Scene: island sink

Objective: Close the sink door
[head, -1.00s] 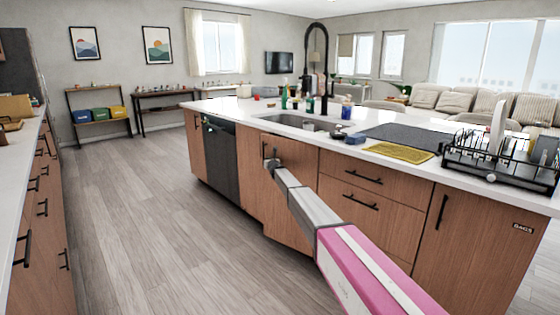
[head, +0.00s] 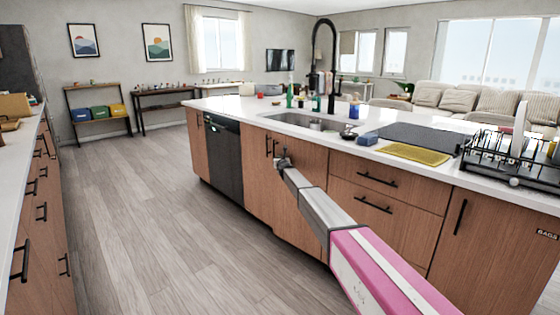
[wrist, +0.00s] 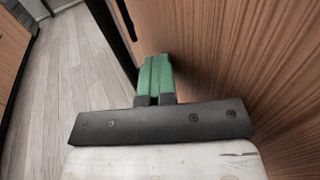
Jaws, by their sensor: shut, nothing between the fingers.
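The sink cabinet under the basin has two wooden doors, a left door (head: 257,180) and a right door (head: 298,222), with black handles near their shared edge. My gripper (head: 283,160) is in front of the right door's upper part, by the handles. In the wrist view, its green fingers (wrist: 154,75) are together and empty, close beside a wooden panel (wrist: 235,60). I cannot tell whether they touch it. Dark handle-like bars show near the fingertips.
A dark dishwasher (head: 224,160) is left of the sink doors, and drawers (head: 375,200) are to the right. The sink (head: 310,122), a blue sponge (head: 367,139) and a dish rack (head: 510,155) are on the counter. The wooden floor (head: 150,220) to the left is clear.

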